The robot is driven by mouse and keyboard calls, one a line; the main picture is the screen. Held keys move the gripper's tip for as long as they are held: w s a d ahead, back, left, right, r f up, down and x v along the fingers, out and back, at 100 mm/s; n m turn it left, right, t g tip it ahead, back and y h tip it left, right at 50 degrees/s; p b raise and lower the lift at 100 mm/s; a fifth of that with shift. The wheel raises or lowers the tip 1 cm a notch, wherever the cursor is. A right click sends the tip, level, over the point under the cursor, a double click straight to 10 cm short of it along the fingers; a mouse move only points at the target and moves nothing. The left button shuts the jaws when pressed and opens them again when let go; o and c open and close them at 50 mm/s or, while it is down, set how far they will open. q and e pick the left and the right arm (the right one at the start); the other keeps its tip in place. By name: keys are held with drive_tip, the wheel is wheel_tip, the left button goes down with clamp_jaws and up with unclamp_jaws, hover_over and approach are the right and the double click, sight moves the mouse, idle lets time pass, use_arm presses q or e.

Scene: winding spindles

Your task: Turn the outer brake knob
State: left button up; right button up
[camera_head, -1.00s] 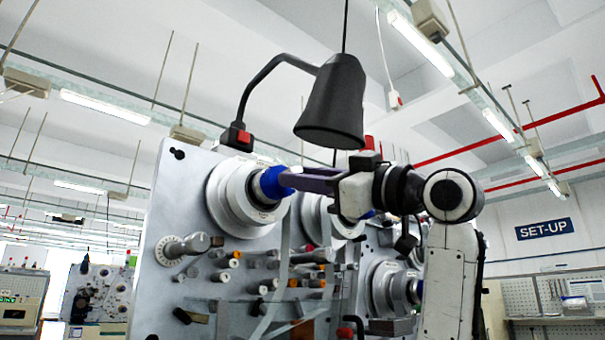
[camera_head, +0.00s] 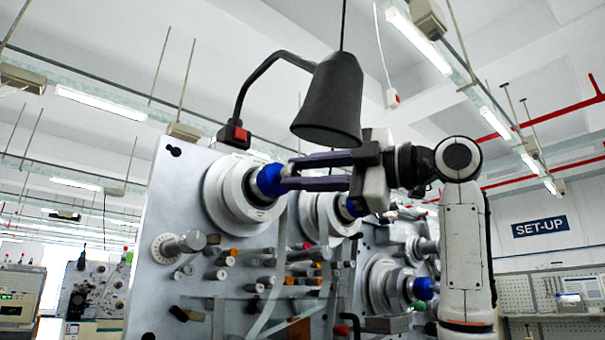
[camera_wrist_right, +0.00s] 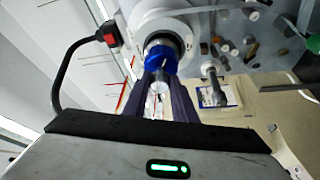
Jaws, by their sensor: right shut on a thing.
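The blue knob (camera_head: 268,180) sits on the end of a spindle at the centre of a large white and grey disc (camera_head: 222,196) on the machine's upright panel. My right gripper (camera_head: 286,177) reaches in from the right, and its two dark purple fingers are shut on this knob. In the right wrist view the blue knob (camera_wrist_right: 160,57) shows between the fingers (camera_wrist_right: 160,79), with a pale cylindrical end pointing toward the camera. The fingers partly cover the knob's sides. My left gripper is in neither view.
A black lamp shade (camera_head: 331,100) hangs close above my right gripper. Further spindles with blue knobs (camera_head: 423,289) stand to the right. Several small rollers and pegs (camera_head: 265,283) stick out of the panel below. A grey dial (camera_head: 165,247) is at lower left.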

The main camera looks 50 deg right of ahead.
idle(0.4)
drive_tip(key=o, duration=1)
drive_tip(key=shift+o, duration=0.2)
drive_tip(key=b+v, duration=0.1)
drive_tip(key=v, duration=0.9)
drive_tip(key=shift+s, duration=0.2)
drive_tip(key=shift+r, duration=0.1)
drive_tip(key=shift+d, duration=0.1)
